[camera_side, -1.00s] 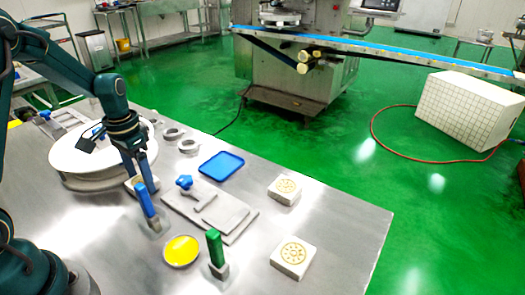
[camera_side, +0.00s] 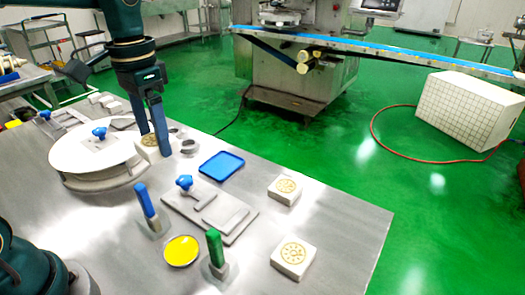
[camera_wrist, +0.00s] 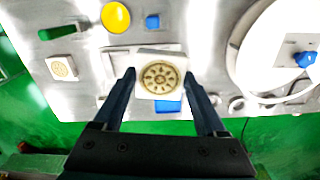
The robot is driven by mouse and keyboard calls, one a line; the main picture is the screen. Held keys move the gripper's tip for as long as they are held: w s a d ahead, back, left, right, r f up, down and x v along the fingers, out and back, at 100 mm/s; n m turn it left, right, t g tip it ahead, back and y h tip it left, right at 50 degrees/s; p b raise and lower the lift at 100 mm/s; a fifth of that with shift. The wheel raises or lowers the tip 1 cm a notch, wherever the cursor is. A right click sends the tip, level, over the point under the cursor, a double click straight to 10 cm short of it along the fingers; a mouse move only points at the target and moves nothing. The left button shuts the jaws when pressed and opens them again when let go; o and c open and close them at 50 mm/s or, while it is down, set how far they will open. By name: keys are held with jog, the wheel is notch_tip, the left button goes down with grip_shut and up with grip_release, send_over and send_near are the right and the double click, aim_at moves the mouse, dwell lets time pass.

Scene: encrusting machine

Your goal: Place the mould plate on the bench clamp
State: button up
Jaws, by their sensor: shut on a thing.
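The mould plate, a white square block with a round gold pattern (camera_side: 148,147), is held between the two fingers of my gripper (camera_side: 155,143). In the wrist view, the mould plate (camera_wrist: 160,84) sits between the fingertips, face toward the camera. In the side view it is beside the right edge of the round white turntable; its height above the bench is hard to tell. The bench clamp (camera_side: 172,205), a grey base plate with a blue knob and a grey arm, lies mid-bench, in front and to the right of the held plate. The held plate hides part of it in the wrist view.
Two similar white blocks stand at right (camera_side: 285,190) (camera_side: 293,260). A blue tray (camera_side: 221,166) lies behind the clamp. A blue-handled post (camera_side: 147,202), yellow dish (camera_side: 181,251) and green-handled post (camera_side: 215,246) stand in front. The turntable (camera_side: 68,160) carries another blue-knobbed clamp (camera_side: 98,133).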

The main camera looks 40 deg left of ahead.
aim_at(140, 178)
jog(key=shift+s+d+r+n, duration=0.3)
jog(key=shift+s+d+r, duration=0.15)
jog(key=shift+s+d, duration=0.15)
jog(key=shift+s+n, duration=0.25)
jog(key=shift+n, duration=0.15)
jog(key=shift+w+m, duration=0.3)
jog(key=shift+m, duration=0.4)
jog(key=a+f, duration=0.1)
jog(key=a, duration=0.1)
jog(key=w+a+f, duration=0.2)
jog(key=a, duration=0.1)
jog(key=shift+a, duration=0.3)
jog(key=shift+n, duration=0.8)
jog(key=a+f, duration=0.2)
jog(key=f, duration=0.1)
jog(key=s+a+f, duration=0.1)
jog(key=a+f, duration=0.3)
jog(key=f, duration=0.1)
jog(key=shift+s+a+f, duration=0.15)
jog(key=shift+a+f, duration=0.05)
jog(key=shift+f, duration=2.45)
